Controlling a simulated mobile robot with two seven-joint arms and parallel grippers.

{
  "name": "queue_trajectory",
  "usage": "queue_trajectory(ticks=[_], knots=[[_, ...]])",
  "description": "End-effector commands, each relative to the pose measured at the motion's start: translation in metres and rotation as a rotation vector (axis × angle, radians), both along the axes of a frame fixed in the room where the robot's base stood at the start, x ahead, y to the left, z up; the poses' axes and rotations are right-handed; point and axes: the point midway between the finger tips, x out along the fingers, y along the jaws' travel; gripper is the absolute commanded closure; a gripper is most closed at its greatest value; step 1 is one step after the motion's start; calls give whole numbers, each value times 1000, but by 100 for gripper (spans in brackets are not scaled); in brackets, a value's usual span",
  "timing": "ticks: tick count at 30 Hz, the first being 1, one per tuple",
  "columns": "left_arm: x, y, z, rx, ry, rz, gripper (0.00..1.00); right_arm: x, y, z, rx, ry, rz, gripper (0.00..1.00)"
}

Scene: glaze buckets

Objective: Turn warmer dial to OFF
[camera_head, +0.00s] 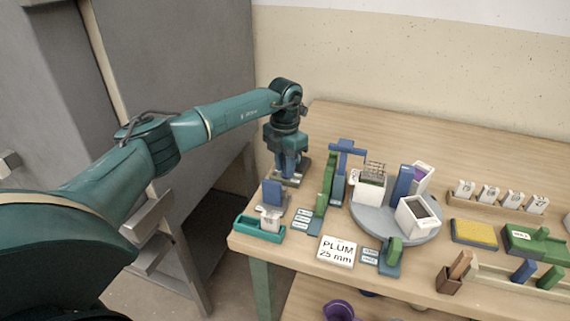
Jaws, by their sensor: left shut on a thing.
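My left gripper (289,167) points straight down at the back left of the table. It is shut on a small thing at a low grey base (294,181). The fingers hide the held thing, which seems to be the warmer dial. I cannot read its marks or its setting. My right gripper is not in view.
A blue block (272,191) and a teal tray (258,230) stand in front of the gripper. Green and blue upright parts (328,172) stand close on its right. A round grey turntable (371,217) holds white containers. A PLUM 25 mm card (337,251) lies near the front edge.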

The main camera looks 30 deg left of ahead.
Motion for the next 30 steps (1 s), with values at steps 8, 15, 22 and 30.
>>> queue_trajectory(ticks=[8, 15, 22, 30], knots=[[0, 0, 1, 1, -2, -1, 58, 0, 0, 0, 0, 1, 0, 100], [0, 0, 0, 1, -1, 0, 53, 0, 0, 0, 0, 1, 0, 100], [1, 0, 15, 0, -5, 0, 53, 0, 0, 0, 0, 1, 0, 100], [1, 0, 74, 0, -6, -1, 53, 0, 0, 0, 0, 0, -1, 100]])
